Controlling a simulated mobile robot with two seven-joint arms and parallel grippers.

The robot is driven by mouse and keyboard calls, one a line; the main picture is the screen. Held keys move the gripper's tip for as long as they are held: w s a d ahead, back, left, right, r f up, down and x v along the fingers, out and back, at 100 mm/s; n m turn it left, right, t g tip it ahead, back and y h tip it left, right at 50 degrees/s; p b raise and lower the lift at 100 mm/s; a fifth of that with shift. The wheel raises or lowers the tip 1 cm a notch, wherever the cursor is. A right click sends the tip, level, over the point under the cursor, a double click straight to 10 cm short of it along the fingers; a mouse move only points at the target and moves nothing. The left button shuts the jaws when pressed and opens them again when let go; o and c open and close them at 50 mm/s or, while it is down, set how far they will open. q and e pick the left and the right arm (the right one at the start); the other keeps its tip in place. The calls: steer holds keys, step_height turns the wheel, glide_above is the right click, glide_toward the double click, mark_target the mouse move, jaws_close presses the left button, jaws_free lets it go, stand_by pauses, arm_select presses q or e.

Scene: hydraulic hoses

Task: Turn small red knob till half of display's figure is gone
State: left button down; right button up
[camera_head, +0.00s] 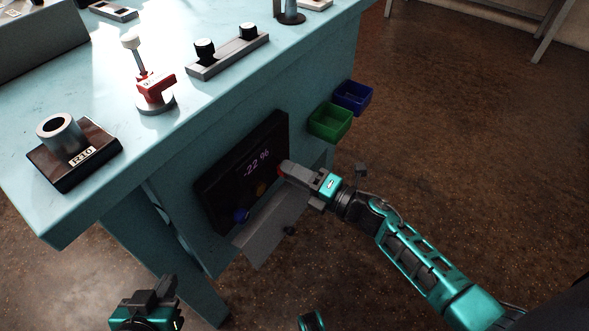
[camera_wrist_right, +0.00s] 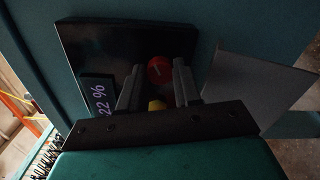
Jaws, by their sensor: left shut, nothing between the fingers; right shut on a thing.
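A black control panel (camera_head: 215,192) is on the side of the teal bench, with a lit display (camera_head: 257,163) that appears to read -22 %. The display also shows rotated in the right wrist view (camera_wrist_right: 100,100). My right gripper (camera_head: 282,169) reaches the panel's right side, shut on the small red knob (camera_wrist_right: 159,69), which shows between its fingertips. In the head view the fingers hide most of the knob. A yellow knob (camera_head: 261,188) and a blue knob (camera_head: 240,215) sit below it on the panel. My left gripper (camera_head: 160,290) is shut and empty, low in the picture, away from the panel.
A grey sloped plate (camera_head: 268,228) juts out under the panel. Green (camera_head: 330,122) and blue (camera_head: 353,97) bins hang on the bench side to the right.

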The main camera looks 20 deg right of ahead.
steer(key=m+p, duration=0.3)
steer(key=m, duration=0.3)
steer(key=shift+r+m, duration=0.1)
steer(key=shift+m, duration=0.2)
steer(key=m+p, duration=0.1)
steer(key=m, duration=0.4)
steer(key=shift+p, duration=0.35)
steer(key=shift+f, duration=0.2)
steer(key=o, duration=1.1)
steer(key=shift+c, duration=0.2)
steer(key=shift+s, duration=0.1)
steer(key=p+v, duration=0.1)
steer(key=v, duration=1.1)
steer(key=shift+s+d, duration=0.25)
steer(key=shift+d, duration=0.1)
